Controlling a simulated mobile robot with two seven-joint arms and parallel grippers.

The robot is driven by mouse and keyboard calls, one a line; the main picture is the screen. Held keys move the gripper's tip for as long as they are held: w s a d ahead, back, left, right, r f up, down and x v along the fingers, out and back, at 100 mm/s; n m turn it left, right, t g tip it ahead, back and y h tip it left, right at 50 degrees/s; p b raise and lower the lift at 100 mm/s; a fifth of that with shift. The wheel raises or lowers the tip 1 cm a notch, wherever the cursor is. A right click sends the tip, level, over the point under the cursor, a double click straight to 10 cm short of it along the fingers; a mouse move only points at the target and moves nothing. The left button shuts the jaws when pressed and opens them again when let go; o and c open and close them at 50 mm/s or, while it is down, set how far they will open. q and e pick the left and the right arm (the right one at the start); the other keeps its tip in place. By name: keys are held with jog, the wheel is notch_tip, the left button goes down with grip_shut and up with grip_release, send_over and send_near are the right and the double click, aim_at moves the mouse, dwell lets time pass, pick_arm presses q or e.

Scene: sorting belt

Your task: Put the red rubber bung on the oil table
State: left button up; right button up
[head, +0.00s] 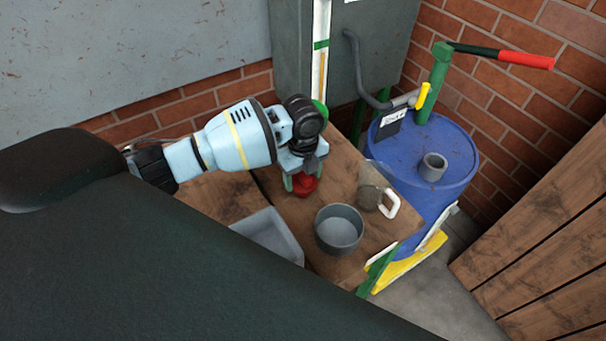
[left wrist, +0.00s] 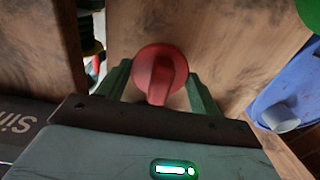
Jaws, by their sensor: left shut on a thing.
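The red rubber bung (head: 304,184) is at my left gripper (head: 303,178), over the wooden top of the oil table (head: 338,270). In the left wrist view the red bung (left wrist: 161,72) sits between the two green fingers of my left gripper (left wrist: 160,85), which is shut on it. The bung is low at the tabletop; I cannot tell whether it touches the wood. My right gripper is not in view.
On the table stand a grey round bowl (head: 339,229), a clear jug with a white handle (head: 390,204) and a grey tray (head: 270,236). A blue drum (head: 440,150) with a hand pump and grey cup (head: 433,167) stands to the right. A grey cabinet (head: 345,45) rises behind.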

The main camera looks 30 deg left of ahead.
pick_arm(q)
jog(key=o, duration=0.9)
jog(key=shift+f, duration=0.15)
jog(key=o, duration=0.4)
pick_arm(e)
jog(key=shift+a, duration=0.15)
pick_arm(q)
jog(key=shift+r+p, duration=0.55)
jog(key=shift+r, duration=5.65)
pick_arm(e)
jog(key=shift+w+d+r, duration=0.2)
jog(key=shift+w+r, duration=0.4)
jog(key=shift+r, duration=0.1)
